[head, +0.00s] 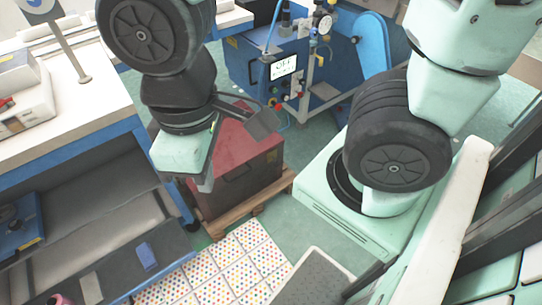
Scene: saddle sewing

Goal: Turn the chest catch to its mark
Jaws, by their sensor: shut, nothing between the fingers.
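A red chest (262,151) with a dull red lid and darker front stands on a low wooden pallet on the floor, in the middle of the head view. My gripper (204,184) hangs pointing down in front of the chest's left part and hides some of it. Its fingers look together, with nothing seen between them. The chest's catch and its mark cannot be made out. A small dark detail on the chest's front is too small to name. I cannot tell whether my gripper touches the chest.
The wooden pallet (262,203) sticks out under the chest. A workbench (62,139) with a grey lower shelf stands at left. A blue machine with a small screen (283,68) stands behind the chest. A dotted mat (232,270) covers the floor in front.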

